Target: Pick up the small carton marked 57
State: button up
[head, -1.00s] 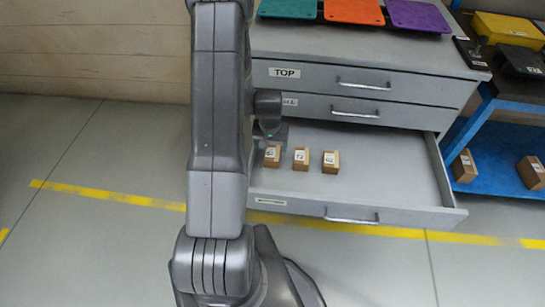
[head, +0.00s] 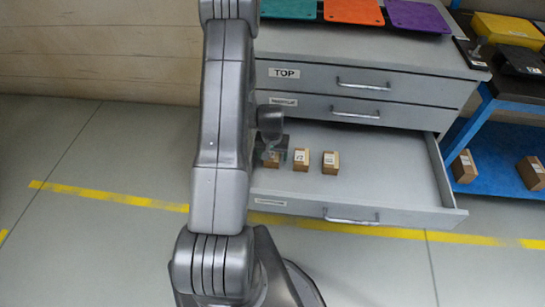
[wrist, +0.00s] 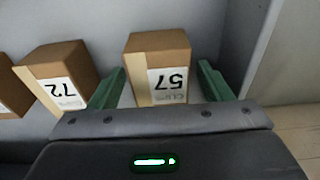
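The small carton marked 57 (wrist: 157,62) stands in the open bottom drawer (head: 390,185). In the wrist view its label reads upside down. My gripper (wrist: 162,88) is open, with one green finger on each side of the carton's near part. I cannot tell whether the fingers touch it. In the head view my gripper (head: 271,158) is over the leftmost carton of the row and partly hides it. A carton marked 72 (wrist: 62,80) stands to the left in the wrist view, close to the left finger.
Two more cartons stand right of my gripper in the head view, a middle one (head: 301,160) and a right one (head: 331,162). The drawer's right part is empty. Two drawers above are shut. A blue shelf (head: 500,180) with two cartons stands at right.

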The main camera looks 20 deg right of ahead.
jog(key=c, duration=1)
jog(key=shift+r, duration=0.15)
